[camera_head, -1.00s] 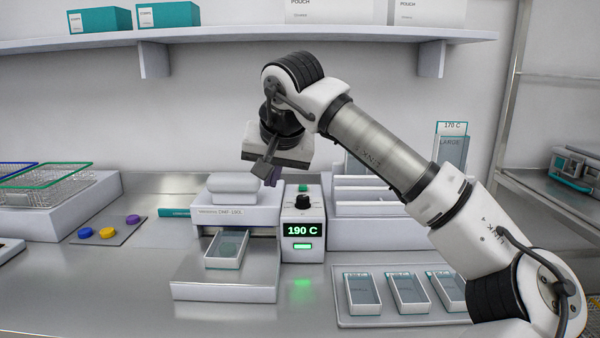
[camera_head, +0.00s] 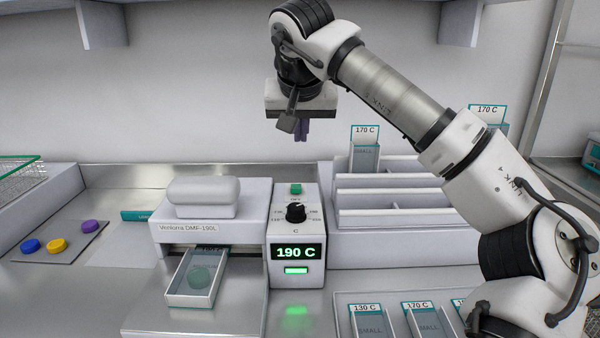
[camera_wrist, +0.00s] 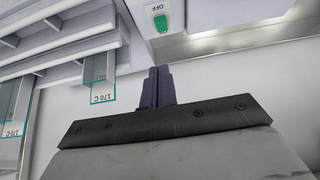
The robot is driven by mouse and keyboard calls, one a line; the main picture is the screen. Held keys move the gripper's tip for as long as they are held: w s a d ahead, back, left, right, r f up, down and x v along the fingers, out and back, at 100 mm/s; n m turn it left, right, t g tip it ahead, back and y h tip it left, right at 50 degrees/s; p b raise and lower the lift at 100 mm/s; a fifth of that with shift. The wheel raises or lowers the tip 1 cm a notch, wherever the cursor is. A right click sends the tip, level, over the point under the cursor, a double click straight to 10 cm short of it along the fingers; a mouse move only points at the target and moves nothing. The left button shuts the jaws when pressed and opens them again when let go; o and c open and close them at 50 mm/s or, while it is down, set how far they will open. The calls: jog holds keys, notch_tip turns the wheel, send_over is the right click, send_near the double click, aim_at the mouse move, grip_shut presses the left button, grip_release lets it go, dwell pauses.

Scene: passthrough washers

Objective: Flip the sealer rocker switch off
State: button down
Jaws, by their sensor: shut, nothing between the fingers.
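The sealer (camera_head: 210,215) is a white press with a control box (camera_head: 297,235) on its right side. The box has a green rocker switch (camera_head: 295,189) on top, a black dial (camera_head: 296,212) and a lit 190 C display (camera_head: 296,253). The rocker also shows in the wrist view (camera_wrist: 160,22) beside the word OFF. My gripper (camera_head: 301,130) hangs above and behind the control box, apart from it. Its purple fingers are together and empty, and they show in the wrist view (camera_wrist: 158,72) too.
A white pouch rack (camera_head: 390,205) with a 170 C pouch stands right of the control box. A tray (camera_head: 191,279) sits in the sealer's front. Coloured discs lie on a mat (camera_head: 75,245) at left. Small pouches (camera_head: 368,322) lie at front right. A shelf hangs above.

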jog(key=shift+s, duration=0.15)
jog(key=p, duration=0.1)
send_over(300, 187)
jog(key=s, duration=0.2)
jog(key=f, duration=0.8)
jog(key=shift+w+f, duration=0.2)
jog(key=shift+w, duration=0.05)
jog(key=shift+s+f+p, duration=0.15)
jog(key=shift+f, duration=0.45)
jog(key=shift+s+f+p, duration=0.15)
jog(key=shift+f, duration=0.45)
jog(key=shift+s+f, duration=0.15)
jog(key=shift+f, duration=0.5)
